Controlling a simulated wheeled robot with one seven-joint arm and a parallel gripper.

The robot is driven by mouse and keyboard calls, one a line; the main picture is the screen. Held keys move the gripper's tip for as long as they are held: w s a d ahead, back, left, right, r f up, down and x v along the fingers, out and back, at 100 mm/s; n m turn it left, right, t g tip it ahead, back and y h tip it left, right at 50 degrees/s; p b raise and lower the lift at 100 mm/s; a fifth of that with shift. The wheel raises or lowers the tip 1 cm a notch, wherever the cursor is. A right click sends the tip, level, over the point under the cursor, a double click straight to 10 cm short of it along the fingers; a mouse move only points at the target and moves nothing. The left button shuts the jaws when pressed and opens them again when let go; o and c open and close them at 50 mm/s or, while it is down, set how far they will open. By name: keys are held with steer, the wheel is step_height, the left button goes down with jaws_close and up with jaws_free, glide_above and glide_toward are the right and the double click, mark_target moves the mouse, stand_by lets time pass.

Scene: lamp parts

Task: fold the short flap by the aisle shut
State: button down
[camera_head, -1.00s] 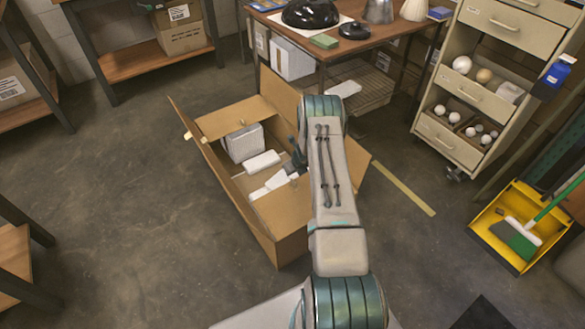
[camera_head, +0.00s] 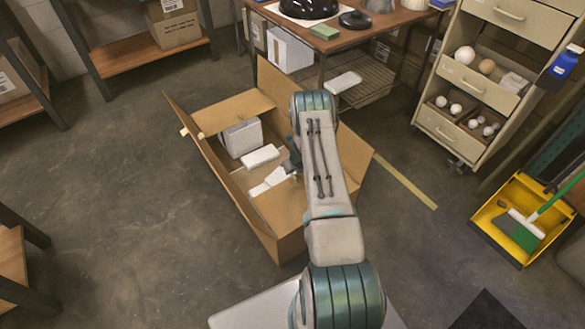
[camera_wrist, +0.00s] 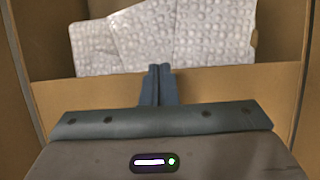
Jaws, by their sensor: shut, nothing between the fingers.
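An open cardboard box (camera_head: 290,245) stands on the floor in the head view. Its near short flap (camera_head: 285,203) appears to lie inward over the near end, partly behind my arm. The far short flap (camera_head: 232,113) also lies inward, roughly level. My gripper (camera_wrist: 160,68) is shut and empty, its fingertips at the far edge of a cardboard panel (camera_wrist: 225,88) in the wrist view, seemingly the near flap. Touching or just above it, I cannot tell. In the head view the fingers are largely hidden by my arm.
White padded pieces (camera_head: 240,138) lie inside the box. The long left flap (camera_head: 215,165) stands open outward; another flap (camera_head: 355,155) leans out on the right. A workbench (camera_head: 345,40) is behind, a drawer cabinet (camera_head: 470,85) and yellow dustpan (camera_head: 500,235) right.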

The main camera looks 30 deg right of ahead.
steer(key=shift+a, duration=0.15)
steer(key=w+a+r+p, duration=0.1)
steer(key=w+r+p, duration=0.2)
steer(key=w+r, duration=0.4)
step_height(320, 180, up, 4)
stand_by(0.4)
